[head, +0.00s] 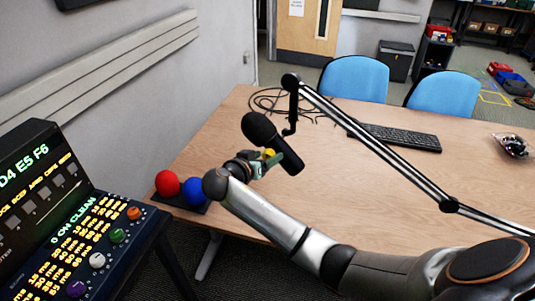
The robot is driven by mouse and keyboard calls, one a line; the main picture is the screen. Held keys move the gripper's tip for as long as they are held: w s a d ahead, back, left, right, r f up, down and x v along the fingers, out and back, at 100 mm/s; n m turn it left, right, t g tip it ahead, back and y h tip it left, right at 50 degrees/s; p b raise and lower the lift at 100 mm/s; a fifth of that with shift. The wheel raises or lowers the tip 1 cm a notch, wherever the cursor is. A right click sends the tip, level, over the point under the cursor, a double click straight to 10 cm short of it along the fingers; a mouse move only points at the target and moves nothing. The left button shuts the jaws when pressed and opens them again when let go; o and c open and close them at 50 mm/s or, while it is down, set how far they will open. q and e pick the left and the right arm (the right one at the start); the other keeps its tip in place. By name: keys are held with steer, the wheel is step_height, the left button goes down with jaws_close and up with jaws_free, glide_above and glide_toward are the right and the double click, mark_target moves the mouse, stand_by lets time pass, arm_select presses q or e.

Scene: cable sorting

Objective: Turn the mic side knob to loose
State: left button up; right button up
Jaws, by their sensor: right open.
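The black microphone (272,137) hangs tilted from the end of a jointed boom arm (375,142) above the table. My right gripper (268,162) is at the lower left side of the microphone, with its fingers close against the microphone body. It is open. A small yellow part (268,153) shows between the gripper and the microphone; I cannot tell for sure whether it is the side knob. The gripper and wrist hide some of the microphone's side. I cannot tell whether the fingers touch it. My left gripper is not in view.
The wooden table (330,200) holds a keyboard (403,138), loose black cables (280,103) and a small bagged item (513,146). A red ball (167,183) and a blue ball (194,190) sit on a dark base at the left edge. A control console (85,225) stands at left.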

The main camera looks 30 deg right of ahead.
stand_by(0.3)
jaws_close()
stand_by(0.4)
